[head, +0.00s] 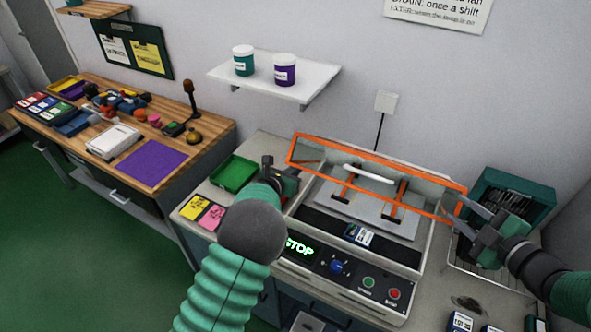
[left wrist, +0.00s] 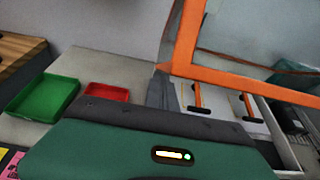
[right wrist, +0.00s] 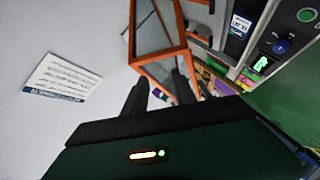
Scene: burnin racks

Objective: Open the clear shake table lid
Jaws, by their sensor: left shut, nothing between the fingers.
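The clear lid (head: 425,190) has an orange frame and stands raised and tilted over the back of the shake table (head: 318,262). Its orange frame crosses the upper right of the left wrist view (left wrist: 235,78) and the top of the right wrist view (right wrist: 158,57). My left gripper (head: 290,181) is shut and empty beside the lid's left end, partly hidden by my own arm. My right gripper (head: 462,210) is open, its fingers apart near the lid's right end. I cannot tell whether either gripper touches the frame.
A green tray (head: 233,174) lies left of the shake table. A teal rack (head: 530,200) stands behind my right gripper. A wall shelf (head: 300,92) holds two jars above. A wooden bench (head: 215,126) with many items is at the left. Green floor is free in front of it.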

